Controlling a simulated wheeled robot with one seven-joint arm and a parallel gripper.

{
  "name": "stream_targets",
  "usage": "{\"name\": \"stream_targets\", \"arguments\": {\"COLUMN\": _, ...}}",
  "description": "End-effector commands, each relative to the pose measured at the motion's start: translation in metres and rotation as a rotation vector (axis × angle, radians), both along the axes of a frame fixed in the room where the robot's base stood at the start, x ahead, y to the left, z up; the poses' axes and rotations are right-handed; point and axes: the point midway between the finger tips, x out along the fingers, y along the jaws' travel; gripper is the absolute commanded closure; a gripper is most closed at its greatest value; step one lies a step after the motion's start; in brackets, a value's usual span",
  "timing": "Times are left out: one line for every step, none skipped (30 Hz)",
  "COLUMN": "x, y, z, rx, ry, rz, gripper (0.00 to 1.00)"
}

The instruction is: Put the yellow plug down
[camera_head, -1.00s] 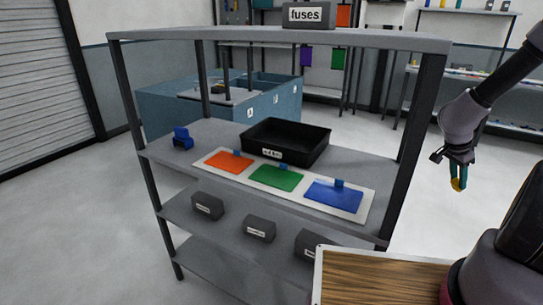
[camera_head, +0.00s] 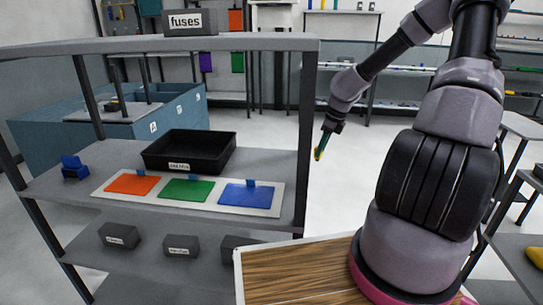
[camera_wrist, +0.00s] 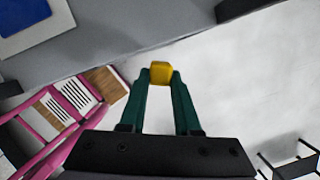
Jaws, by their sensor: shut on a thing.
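The yellow plug (camera_wrist: 160,71) is a small yellow block between the fingertips of my gripper (camera_wrist: 160,80) in the wrist view. In the head view my gripper (camera_head: 322,146) points down, shut on the yellow plug (camera_head: 318,154), in the open air just right of the shelf unit's right front post. The plug is apart from any surface, with the pale floor behind it. The far side of the plug is hidden.
A grey shelf unit (camera_head: 60,187) holds a black tray (camera_head: 230,150), a white board (camera_head: 283,188) with orange, green and blue patches, and a blue object (camera_head: 74,168). Grey boxes (camera_head: 183,246) sit below. Another shelf with a yellow thing (camera_head: 536,258) is at right.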

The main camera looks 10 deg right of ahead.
Motion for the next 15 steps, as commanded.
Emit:
{"name": "stream_targets", "arguments": {"x": 0.005, "y": 0.016, "z": 0.000, "rx": -0.001, "ry": -0.002, "rz": 0.008, "gripper": 1.00}}
{"name": "stream_targets", "arguments": {"x": 0.007, "y": 0.024, "z": 0.000, "rx": -0.001, "ry": -0.002, "rz": 0.009, "gripper": 1.00}}
{"name": "stream_targets", "arguments": {"x": 0.011, "y": 0.034, "z": 0.000, "rx": -0.001, "ry": -0.001, "rz": 0.008, "gripper": 1.00}}
{"name": "stream_targets", "arguments": {"x": 0.013, "y": 0.042, "z": 0.000, "rx": -0.001, "ry": -0.001, "rz": 0.009, "gripper": 1.00}}
{"name": "stream_targets", "arguments": {"x": 0.015, "y": 0.050, "z": 0.000, "rx": -0.002, "ry": 0.000, "rz": 0.008, "gripper": 1.00}}
{"name": "stream_targets", "arguments": {"x": 0.019, "y": 0.060, "z": 0.000, "rx": -0.001, "ry": -0.001, "rz": 0.009, "gripper": 1.00}}
{"name": "stream_targets", "arguments": {"x": 0.022, "y": 0.068, "z": 0.000, "rx": -0.001, "ry": -0.001, "rz": 0.008, "gripper": 1.00}}
{"name": "stream_targets", "arguments": {"x": 0.024, "y": 0.076, "z": 0.000, "rx": -0.001, "ry": -0.001, "rz": 0.009, "gripper": 1.00}}
{"name": "stream_targets", "arguments": {"x": 0.026, "y": 0.085, "z": 0.000, "rx": -0.002, "ry": 0.000, "rz": 0.008, "gripper": 1.00}}
{"name": "stream_targets", "arguments": {"x": 0.029, "y": 0.091, "z": 0.000, "rx": -0.001, "ry": 0.000, "rz": 0.007, "gripper": 1.00}}
{"name": "stream_targets", "arguments": {"x": 0.031, "y": 0.097, "z": 0.000, "rx": -0.001, "ry": -0.001, "rz": 0.007, "gripper": 1.00}}
{"name": "stream_targets", "arguments": {"x": 0.033, "y": 0.104, "z": 0.000, "rx": 0.000, "ry": 0.000, "rz": 0.005, "gripper": 1.00}}
{"name": "stream_targets", "arguments": {"x": 0.034, "y": 0.108, "z": 0.000, "rx": 0.000, "ry": 0.000, "rz": 0.005, "gripper": 1.00}}
{"name": "stream_targets", "arguments": {"x": 0.036, "y": 0.112, "z": 0.000, "rx": 0.000, "ry": 0.000, "rz": 0.004, "gripper": 1.00}}
{"name": "stream_targets", "arguments": {"x": 0.037, "y": 0.116, "z": 0.000, "rx": 0.000, "ry": 0.000, "rz": 0.003, "gripper": 1.00}}
